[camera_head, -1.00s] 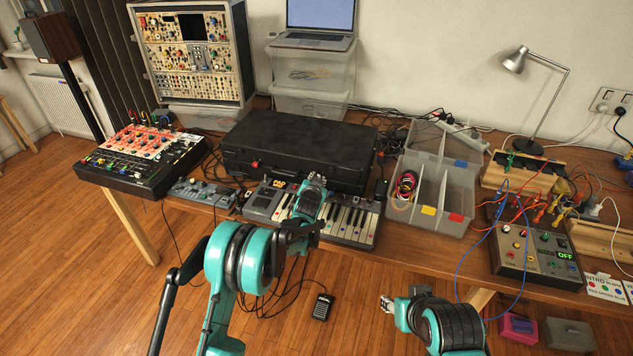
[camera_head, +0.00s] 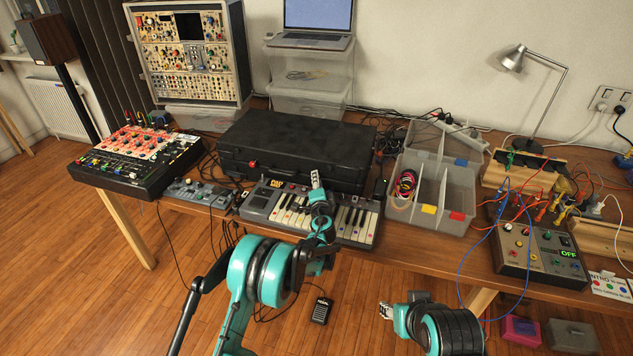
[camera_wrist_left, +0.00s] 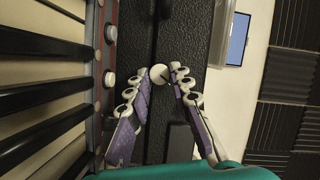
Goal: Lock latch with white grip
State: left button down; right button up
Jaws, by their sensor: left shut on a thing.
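The closed black case (camera_head: 285,143) lies on the table behind the keyboard. A red grip (camera_head: 252,164) shows at the left of its front. In the left wrist view the case's dark front (camera_wrist_left: 181,30) carries a round white grip (camera_wrist_left: 158,74). My left gripper (camera_head: 316,181) is at the right part of the case front, above the keyboard. In the left wrist view its fingertips (camera_wrist_left: 159,76) are closed on the white grip. The white grip is hidden by the gripper in the head view. My right gripper (camera_head: 386,311) hangs low before the table, its jaws too small to judge.
A small keyboard (camera_head: 354,223) lies directly in front of the case, under my left gripper. A mixer (camera_head: 140,160) stands to the left. A clear divided organizer (camera_head: 429,187) and cables are to the right. A laptop (camera_head: 316,20) stands on clear boxes behind.

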pick_arm(q)
jog(key=shift+f+m+t, duration=0.1)
jog(key=shift+m+t, duration=0.2)
jog(key=shift+m, duration=0.6)
jog(key=c, duration=1.3)
grip_release()
jog(key=shift+c, duration=0.2)
jog(key=s, duration=0.8)
jog(key=s+d, duration=0.1)
jog(key=s, duration=0.3)
